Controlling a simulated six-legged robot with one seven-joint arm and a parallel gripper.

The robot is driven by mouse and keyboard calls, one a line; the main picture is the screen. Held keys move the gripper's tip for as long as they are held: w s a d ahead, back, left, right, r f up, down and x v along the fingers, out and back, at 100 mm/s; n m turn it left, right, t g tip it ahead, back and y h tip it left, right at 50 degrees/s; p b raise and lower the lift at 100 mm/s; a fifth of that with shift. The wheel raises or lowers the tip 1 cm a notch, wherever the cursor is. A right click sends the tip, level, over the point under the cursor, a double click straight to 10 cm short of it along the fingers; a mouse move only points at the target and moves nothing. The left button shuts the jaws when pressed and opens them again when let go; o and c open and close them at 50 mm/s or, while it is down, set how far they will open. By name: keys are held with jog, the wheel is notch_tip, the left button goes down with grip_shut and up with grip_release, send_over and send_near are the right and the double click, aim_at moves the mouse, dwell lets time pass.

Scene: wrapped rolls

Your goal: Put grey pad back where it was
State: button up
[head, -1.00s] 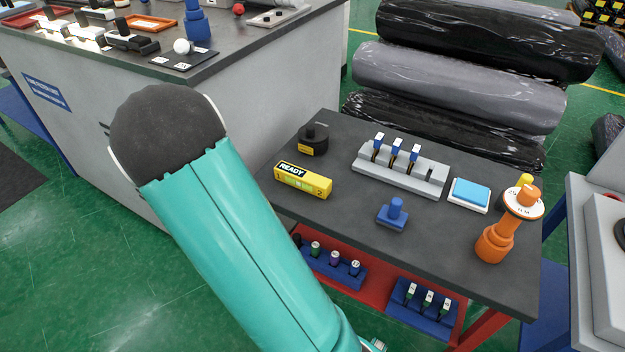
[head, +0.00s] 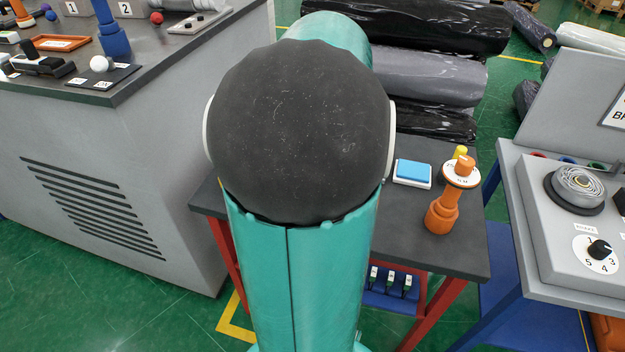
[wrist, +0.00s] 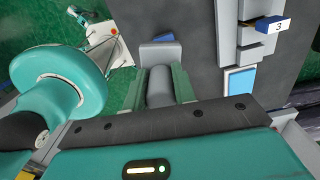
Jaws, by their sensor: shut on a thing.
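The grey pad (wrist: 161,53) shows in the wrist view as a small grey block with a thick round grey stem. The stem sits between the two green fingers of my gripper (wrist: 161,80), which is shut on it. The block end points away from the wrist, over or beside the dark tabletop (wrist: 198,60); I cannot tell whether it touches the surface. In the head view my arm hides the gripper, the pad and most of the table (head: 470,245).
A grey rack (wrist: 228,35) with a blue tag marked 3 and a light blue block (wrist: 241,82) lie right of the gripper in the wrist view. An orange post (head: 443,210) stands on the table's right. A control panel (head: 530,200) stands further right, a grey counter (head: 120,150) left.

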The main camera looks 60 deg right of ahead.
jog(key=shift+s+r+m, duration=0.15)
jog(key=shift+s+m, duration=0.35)
jog(key=shift+s, duration=0.3)
jog(key=shift+d, duration=0.2)
jog(key=shift+w+d+f, duration=1.35)
jog(key=shift+w+f, duration=0.5)
jog(key=shift+f, duration=0.3)
jog(key=shift+w+d+f, duration=1.3)
jog(key=shift+w+f, duration=0.55)
jog(key=shift+f, duration=0.3)
jog(key=shift+w+d+f, duration=1.35)
jog(key=shift+w+f, duration=0.5)
jog(key=shift+f, duration=0.3)
jog(key=shift+f, duration=0.1)
jog(key=shift+f, duration=0.3)
jog(key=shift+f, duration=0.2)
jog(key=o, duration=0.9)
